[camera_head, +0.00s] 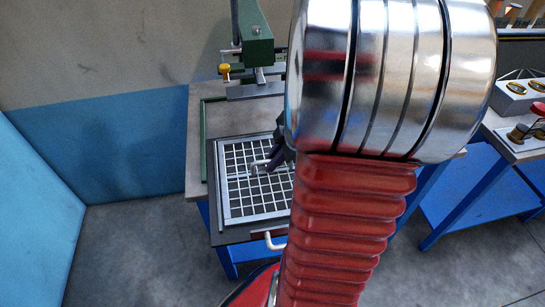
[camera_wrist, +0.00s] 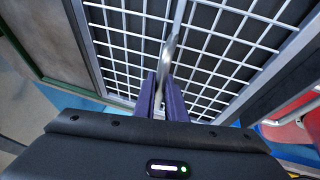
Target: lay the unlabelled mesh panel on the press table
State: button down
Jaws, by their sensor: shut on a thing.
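The mesh panel (camera_head: 251,195), a white square grid in a light grey frame, is at the press table (camera_head: 194,150). It appears flat over a dark plate (camera_head: 226,239); I cannot tell whether it touches the plate. No label shows on its visible part. My gripper (camera_head: 270,163) is at the panel's middle, partly hidden by my arm. In the wrist view the panel (camera_wrist: 115,45) fills most of the upper picture. There the purple fingers (camera_wrist: 163,97) are shut on a silver piece at the panel, seemingly its grip. The panel's right side is hidden in the head view.
A green press (camera_head: 257,45) with a yellow knob (camera_head: 225,69) stands at the table's back. A handle (camera_head: 275,241) sticks out at the front. A second bench (camera_head: 518,150) with boxes is at right. Bare floor lies left of the table.

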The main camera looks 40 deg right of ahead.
jog(key=shift+f, duration=0.25)
jog(key=c, duration=1.7)
grip_release()
jog(key=v, duration=1.3)
jog(key=shift+s+d+r, duration=0.15)
jog(key=shift+d+r, duration=0.05)
jog(key=shift+r, duration=0.1)
